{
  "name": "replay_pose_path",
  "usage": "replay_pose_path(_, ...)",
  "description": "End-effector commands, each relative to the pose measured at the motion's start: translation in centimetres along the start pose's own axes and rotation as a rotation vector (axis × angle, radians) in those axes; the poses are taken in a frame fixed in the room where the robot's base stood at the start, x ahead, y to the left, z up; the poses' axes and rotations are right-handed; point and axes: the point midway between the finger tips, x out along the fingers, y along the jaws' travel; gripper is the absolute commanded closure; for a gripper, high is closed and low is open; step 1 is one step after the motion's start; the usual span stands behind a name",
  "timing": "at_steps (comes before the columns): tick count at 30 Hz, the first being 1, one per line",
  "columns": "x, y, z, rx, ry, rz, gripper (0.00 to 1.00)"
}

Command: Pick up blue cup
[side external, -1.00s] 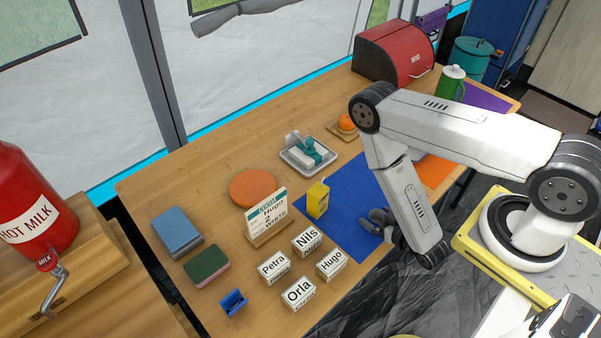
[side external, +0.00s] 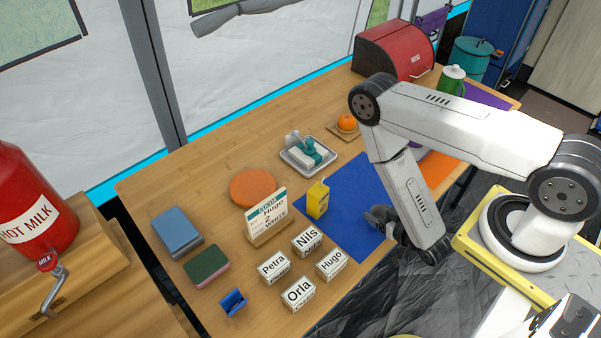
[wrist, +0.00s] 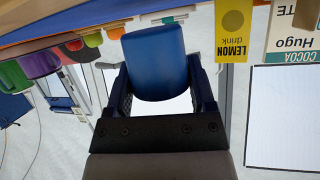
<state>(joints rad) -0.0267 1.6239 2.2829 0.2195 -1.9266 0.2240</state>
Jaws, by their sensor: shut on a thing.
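The blue cup (wrist: 155,62) shows in the wrist view between the two fingers of my gripper (wrist: 160,85), which is shut on it. In the side view my gripper (side external: 378,216) is over the front edge of the blue mat (side external: 343,190). I cannot make out the cup there; my gripper and arm hide it. Whether the cup is clear of the mat is hard to tell.
A yellow lemon drink carton (side external: 317,200) stands left of my gripper, beside a cocoa order card (side external: 267,216). Several white name boxes (side external: 307,241) stand nearer the front. A butter dish (side external: 308,155) and an orange disc (side external: 253,188) lie farther back.

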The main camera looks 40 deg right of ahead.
Motion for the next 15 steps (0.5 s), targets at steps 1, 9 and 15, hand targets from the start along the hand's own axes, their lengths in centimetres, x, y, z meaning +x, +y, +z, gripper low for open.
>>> replay_pose_path(1,-0.2,-0.1,-0.6,0.000,0.002,0.000,0.86)
replay_pose_path(9,-1.5,-0.2,-3.8,0.000,0.002,0.000,0.86)
replay_pose_path(15,-2.4,-0.3,-5.8,0.000,0.002,0.000,0.86)
